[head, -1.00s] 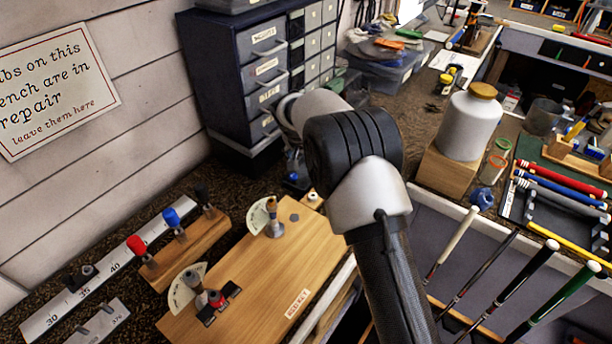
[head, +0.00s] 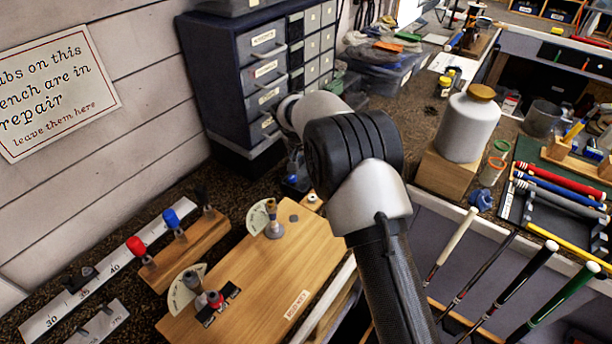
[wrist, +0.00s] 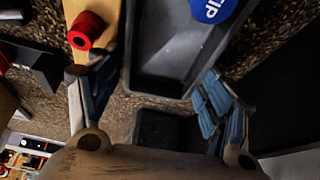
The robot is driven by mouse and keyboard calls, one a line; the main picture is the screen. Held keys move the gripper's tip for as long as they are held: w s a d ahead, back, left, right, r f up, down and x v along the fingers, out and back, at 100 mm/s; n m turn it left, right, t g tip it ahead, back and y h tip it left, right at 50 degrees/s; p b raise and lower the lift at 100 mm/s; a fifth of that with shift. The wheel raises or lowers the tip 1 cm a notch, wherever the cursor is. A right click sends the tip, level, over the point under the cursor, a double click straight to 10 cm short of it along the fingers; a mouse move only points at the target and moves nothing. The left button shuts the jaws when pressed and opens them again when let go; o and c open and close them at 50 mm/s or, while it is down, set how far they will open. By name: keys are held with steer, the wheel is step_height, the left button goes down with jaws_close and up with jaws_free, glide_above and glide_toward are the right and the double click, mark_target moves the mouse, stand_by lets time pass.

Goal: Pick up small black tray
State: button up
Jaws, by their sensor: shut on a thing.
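The small black tray (wrist: 172,48) is dark grey-black with raised walls and fills the upper middle of the wrist view. Its top end runs out of frame. My gripper (wrist: 152,82) has one finger at each side of the tray's near end and is shut on it. A blue round piece with white letters (wrist: 211,8) overlaps the tray's upper right. In the head view my arm covers much of the middle, and the tray cannot be made out clearly there.
In the wrist view a red ring-shaped part (wrist: 84,31) on a wooden block is close left of the tray. In the head view are a drawer cabinet (head: 262,70), a wooden board (head: 270,270), a white jar (head: 467,125) and several club grips at right.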

steer(key=shift+s+a+f, duration=0.1)
steer(key=shift+f, duration=0.15)
steer(key=shift+c, duration=1.2)
steer(key=shift+a+f, duration=0.1)
steer(key=shift+f, duration=0.1)
steer(key=shift+c, duration=2.4)
